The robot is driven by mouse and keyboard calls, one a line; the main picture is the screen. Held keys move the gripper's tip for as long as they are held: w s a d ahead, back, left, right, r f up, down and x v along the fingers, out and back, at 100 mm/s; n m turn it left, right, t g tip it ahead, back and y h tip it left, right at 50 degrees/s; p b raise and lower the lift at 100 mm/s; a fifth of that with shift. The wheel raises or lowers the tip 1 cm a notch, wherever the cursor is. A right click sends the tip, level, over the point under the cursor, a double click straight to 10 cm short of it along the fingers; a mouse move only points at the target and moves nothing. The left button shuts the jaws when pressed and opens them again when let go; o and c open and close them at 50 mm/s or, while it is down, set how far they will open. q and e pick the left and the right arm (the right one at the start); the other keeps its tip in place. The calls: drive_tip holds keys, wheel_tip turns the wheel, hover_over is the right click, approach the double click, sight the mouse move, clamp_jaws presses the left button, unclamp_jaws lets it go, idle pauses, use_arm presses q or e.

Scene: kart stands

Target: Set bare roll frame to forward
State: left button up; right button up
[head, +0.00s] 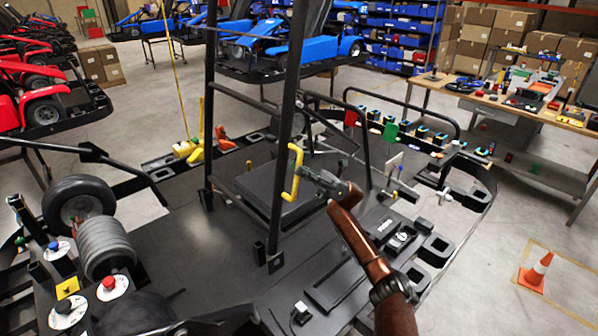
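The bare roll frame (282,130) is a tall black tube frame standing upright on the dark kart deck (190,262). A yellow handle (297,162) is fixed to its nearer post. My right gripper (312,175) reaches in from the lower right on a brown arm. Its dark fingers are just right of the handle and overlap its edge in the picture. I cannot tell whether they touch it, or whether they are open or shut. My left gripper is not in view.
A black roller (104,248), a wheel (80,205) and red and black knobs lie left. Black sockets (434,250) line the deck's right side. A workbench (520,105) stands behind right, an orange cone (537,272) on the floor. Blue karts (285,48) stand behind.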

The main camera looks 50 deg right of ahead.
drive_tip(key=shift+o, duration=0.6)
drive_tip(key=shift+a+r, duration=0.1)
drive_tip(key=shift+a, duration=0.15)
drive_tip(key=s+d, duration=0.4)
drive_tip(key=d, duration=0.8)
drive_tip(key=shift+s+f, duration=0.35)
drive_tip(key=shift+f, duration=0.05)
